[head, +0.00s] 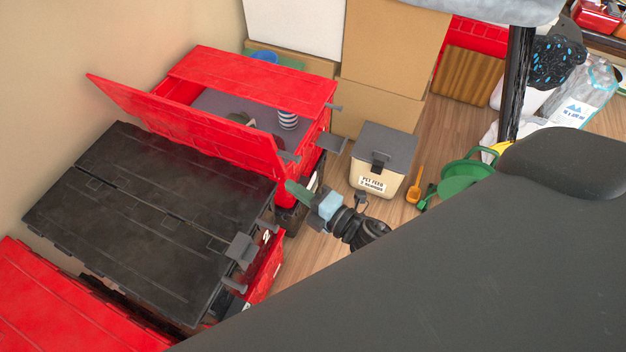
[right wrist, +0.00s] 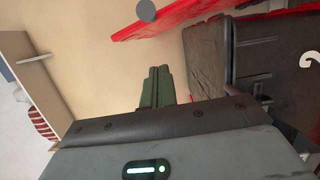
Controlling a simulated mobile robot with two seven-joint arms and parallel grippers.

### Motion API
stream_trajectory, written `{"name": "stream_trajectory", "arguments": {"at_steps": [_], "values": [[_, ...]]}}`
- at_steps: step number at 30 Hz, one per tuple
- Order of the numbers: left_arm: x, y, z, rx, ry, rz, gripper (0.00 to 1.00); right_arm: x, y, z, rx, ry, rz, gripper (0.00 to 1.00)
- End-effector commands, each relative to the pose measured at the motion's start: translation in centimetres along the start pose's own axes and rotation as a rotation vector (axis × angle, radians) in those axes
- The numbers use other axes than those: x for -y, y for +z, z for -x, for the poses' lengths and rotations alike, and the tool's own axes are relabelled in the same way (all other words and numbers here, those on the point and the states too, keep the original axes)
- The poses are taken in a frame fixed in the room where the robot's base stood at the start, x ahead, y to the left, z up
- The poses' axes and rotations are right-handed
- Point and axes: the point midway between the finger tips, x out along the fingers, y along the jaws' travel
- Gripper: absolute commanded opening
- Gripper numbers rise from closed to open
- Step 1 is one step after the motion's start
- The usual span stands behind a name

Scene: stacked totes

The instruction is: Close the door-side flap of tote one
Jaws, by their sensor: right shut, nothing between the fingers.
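A red tote (head: 308,150) stands open at the upper middle of the head view; I cannot read a number on it. Its near red flap (head: 185,118) stands raised and tilted along the side by the black-lidded tote. Its far red flap (head: 255,82) lies over the far part of the opening. My right gripper (head: 297,190), with green fingers, is shut and empty, near the right end of the raised flap; I cannot tell whether they touch. The fingers also show in the right wrist view (right wrist: 155,88), pointing up at a plain tan surface. My left gripper is not in view.
A black-lidded tote (head: 140,215) adjoins it, with another red lid (head: 60,305) at lower left. A striped cup (head: 288,120) sits inside the open tote.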

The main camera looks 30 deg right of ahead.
Motion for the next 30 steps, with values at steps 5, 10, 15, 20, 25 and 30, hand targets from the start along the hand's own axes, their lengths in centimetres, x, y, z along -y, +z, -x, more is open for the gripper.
{"name": "stream_trajectory", "arguments": {"at_steps": [5, 10, 15, 20, 25, 30], "values": [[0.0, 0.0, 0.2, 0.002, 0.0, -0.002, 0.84, -0.2, 0.0, -3.5, 0.001, 0.002, -0.001, 0.0], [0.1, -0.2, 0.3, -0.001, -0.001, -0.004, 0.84, 0.0, 2.5, -3.7, 0.001, -0.001, 0.001, 0.0], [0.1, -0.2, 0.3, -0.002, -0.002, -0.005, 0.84, 0.0, 3.7, -4.0, 0.001, -0.001, 0.0, 0.0], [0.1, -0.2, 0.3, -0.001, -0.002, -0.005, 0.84, 0.0, 3.9, -4.0, 0.001, -0.001, -0.001, 0.0], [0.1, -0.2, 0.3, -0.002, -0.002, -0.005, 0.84, 0.0, 3.9, -4.0, 0.001, -0.001, -0.001, 0.0], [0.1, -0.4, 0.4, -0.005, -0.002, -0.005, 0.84, -0.1, 4.0, -4.0, 0.001, -0.002, -0.006, 0.0]]}}
